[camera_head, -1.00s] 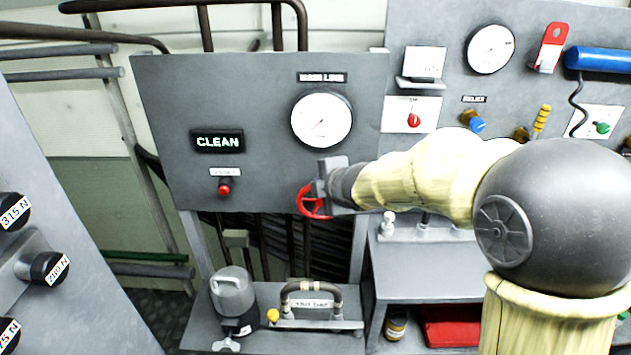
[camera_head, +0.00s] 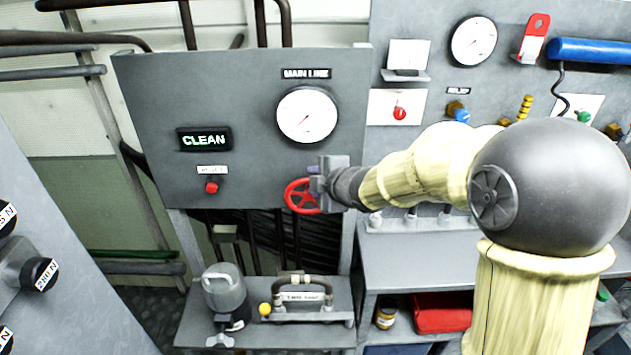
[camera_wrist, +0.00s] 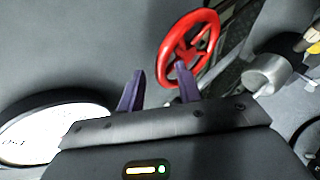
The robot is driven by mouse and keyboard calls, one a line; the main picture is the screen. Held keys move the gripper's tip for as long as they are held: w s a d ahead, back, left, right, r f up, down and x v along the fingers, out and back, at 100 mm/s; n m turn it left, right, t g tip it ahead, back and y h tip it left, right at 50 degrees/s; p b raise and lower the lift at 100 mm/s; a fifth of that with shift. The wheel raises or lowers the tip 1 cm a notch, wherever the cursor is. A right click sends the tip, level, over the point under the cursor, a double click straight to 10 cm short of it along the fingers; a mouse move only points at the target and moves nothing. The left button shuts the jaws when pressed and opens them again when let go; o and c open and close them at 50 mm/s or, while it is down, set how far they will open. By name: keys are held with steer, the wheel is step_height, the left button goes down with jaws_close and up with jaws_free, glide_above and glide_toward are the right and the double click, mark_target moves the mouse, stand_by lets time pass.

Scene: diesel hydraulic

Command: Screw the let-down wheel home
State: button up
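The let-down wheel is a red spoked handwheel (camera_head: 289,196) at the lower right of the grey main line panel. It also shows in the wrist view (camera_wrist: 167,48), tilted, with its rim and spokes clear. My gripper (camera_head: 314,184) is at the wheel's right side in the head view. In the wrist view my gripper (camera_wrist: 160,75) has its two purple fingers spread with nothing between them. The right finger overlaps the wheel's lower rim; I cannot tell whether it touches. The left finger is clear of the wheel. The wheel's stem is hidden.
The panel (camera_head: 240,100) carries a main line gauge (camera_head: 307,114), a lit CLEAN sign (camera_head: 204,139) and a red reset button (camera_head: 211,188). Below, a bench holds a grey canister (camera_head: 224,290) and a handled block (camera_head: 300,297). Dark pipes run behind the wheel.

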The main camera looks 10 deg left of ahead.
steer(key=shift+s, duration=0.2)
steer(key=p+v, duration=0.4)
steer(key=v, duration=1.3)
